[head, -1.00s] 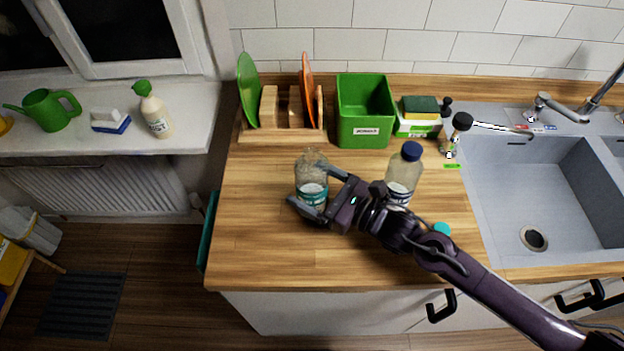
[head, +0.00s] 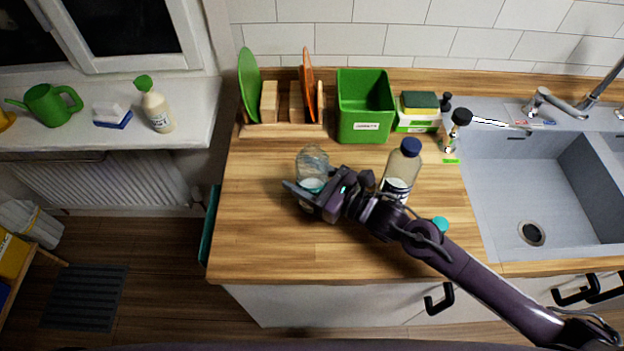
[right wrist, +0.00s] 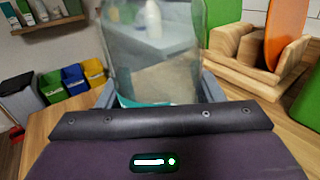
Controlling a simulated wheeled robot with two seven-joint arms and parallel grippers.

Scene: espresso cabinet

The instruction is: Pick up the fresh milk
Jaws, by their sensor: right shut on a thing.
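A clear glass jar or bottle (head: 313,161) with a teal-and-white label stands out at the middle-left of the wooden counter. My right gripper (head: 316,189) is shut on it around its label. In the right wrist view the clear glass (right wrist: 160,62) fills the space between the fingers, with a teal band low on it. I cannot tell whether its base touches the counter. A second clear bottle (head: 402,166) with a dark blue cap and a white label stands to the right, partly behind my right arm. I cannot read which label says milk. My left gripper is not in view.
A green box (head: 364,122), a wooden plate rack (head: 283,131) and a sponge box (head: 417,118) line the back. A teal cap (head: 440,223) shows beside my right arm. The sink (head: 510,200) is at right. The front-left counter (head: 260,240) is clear.

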